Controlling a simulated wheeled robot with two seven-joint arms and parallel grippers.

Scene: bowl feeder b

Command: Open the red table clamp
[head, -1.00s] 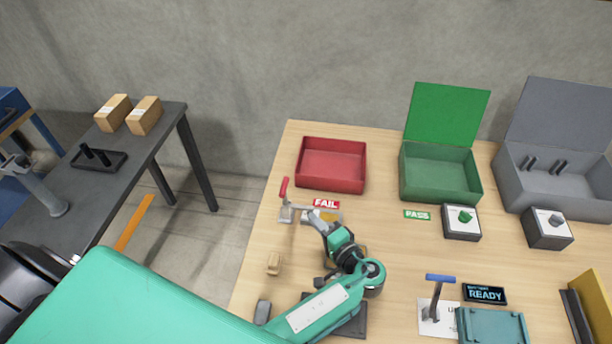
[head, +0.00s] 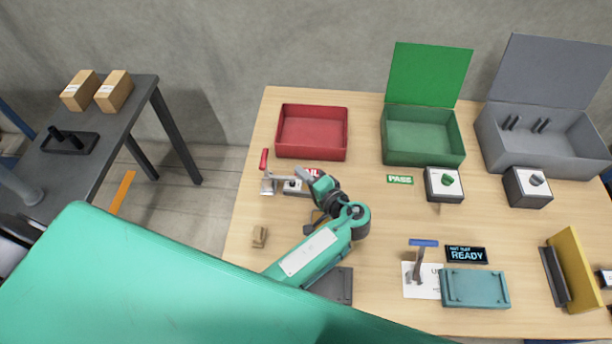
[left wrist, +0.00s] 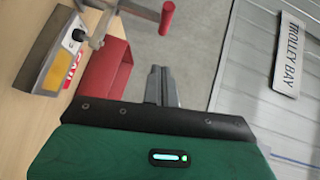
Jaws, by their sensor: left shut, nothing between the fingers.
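The red table clamp stands at the table's left edge, with a metal body (head: 268,187) and an upright red handle (head: 264,160). The red handle also shows in the left wrist view (left wrist: 167,17), beyond and slightly right of my fingertips. The clamp's grey metal arm (left wrist: 103,28) is at the upper left there. My left gripper (head: 303,174) is shut and empty, to the right of the handle in the head view. Its closed fingers (left wrist: 160,85) show in the wrist view, apart from the handle. My right gripper is not in view.
A red bin (head: 312,155) stands just behind the clamp, with the FAIL label partly hidden by my gripper. A small wooden block (head: 259,236) lies in front. A green bin (head: 423,160) and grey bin (head: 490,140) stand right.

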